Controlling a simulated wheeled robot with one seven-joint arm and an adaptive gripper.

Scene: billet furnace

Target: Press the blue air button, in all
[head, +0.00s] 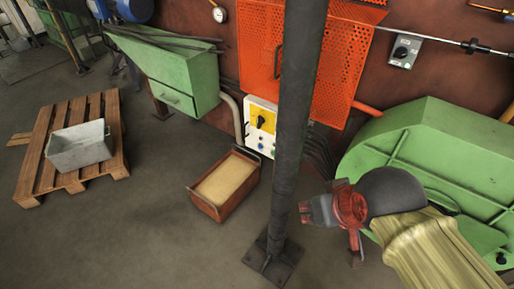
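A white control box (260,126) with a yellow panel and a black rotary knob is mounted low on the wall, left of a dark post. Small buttons sit on its lower part. A blue button (261,146) seems to be among them, but they are too small to tell apart well. My gripper (306,212), red and dark grey, is at the lower right. In the picture it is right of the post and below the box, apart from the buttons. Its fingers are small and seen at an angle, so their opening is unclear.
The dark post (293,130) stands between my gripper and the box in the picture. A sand-filled bin (200,203) lies on the floor below the box. A green housing (440,150) is at right, an orange mesh guard (262,45) above, a pallet (45,175) at left.

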